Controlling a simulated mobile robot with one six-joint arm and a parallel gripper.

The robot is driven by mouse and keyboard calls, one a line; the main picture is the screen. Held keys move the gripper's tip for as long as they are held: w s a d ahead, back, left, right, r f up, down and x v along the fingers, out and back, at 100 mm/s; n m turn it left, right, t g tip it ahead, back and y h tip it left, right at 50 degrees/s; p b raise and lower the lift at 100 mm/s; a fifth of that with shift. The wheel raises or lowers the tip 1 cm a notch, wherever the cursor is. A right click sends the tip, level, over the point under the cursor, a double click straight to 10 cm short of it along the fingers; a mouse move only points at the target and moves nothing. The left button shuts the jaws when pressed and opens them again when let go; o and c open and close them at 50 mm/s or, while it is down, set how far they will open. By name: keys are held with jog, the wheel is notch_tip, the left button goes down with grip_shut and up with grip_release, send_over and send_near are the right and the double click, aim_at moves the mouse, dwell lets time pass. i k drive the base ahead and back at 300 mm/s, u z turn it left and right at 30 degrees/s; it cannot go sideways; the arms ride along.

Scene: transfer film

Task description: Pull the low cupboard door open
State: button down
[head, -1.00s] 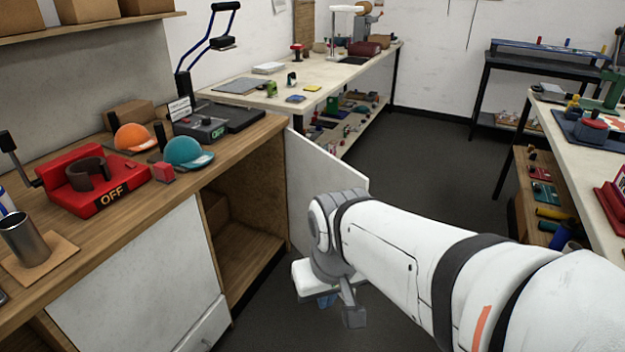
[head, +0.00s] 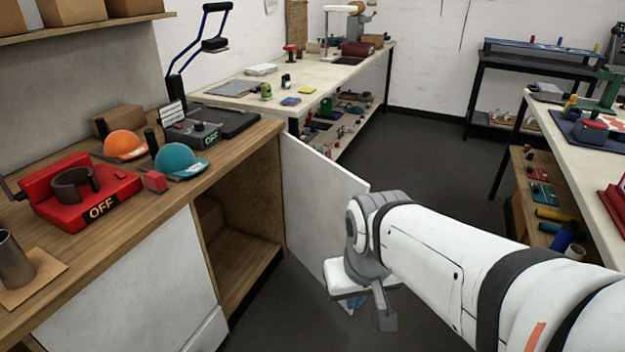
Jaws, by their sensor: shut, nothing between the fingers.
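The low cupboard (head: 235,255) under the wooden bench stands open, and its wooden inside shows. Its white door (head: 310,195) is swung well out from the opening, hinged at the right side. My gripper (head: 384,318) is shut, low down in front of the door's free edge. My wrist covers part of that edge. I cannot tell whether the gripper touches the door, and no handle shows on it.
A closed white panel (head: 130,290) is left of the opening. On the bench are a red press marked OFF (head: 75,195), an orange cap (head: 125,145) and a teal cap (head: 180,160). Grey floor (head: 440,165) is clear behind my arm. A right-hand table (head: 590,170) borders it.

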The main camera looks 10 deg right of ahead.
aim_at(318, 191)
jog(key=i, duration=0.9)
jog(key=z, duration=0.05)
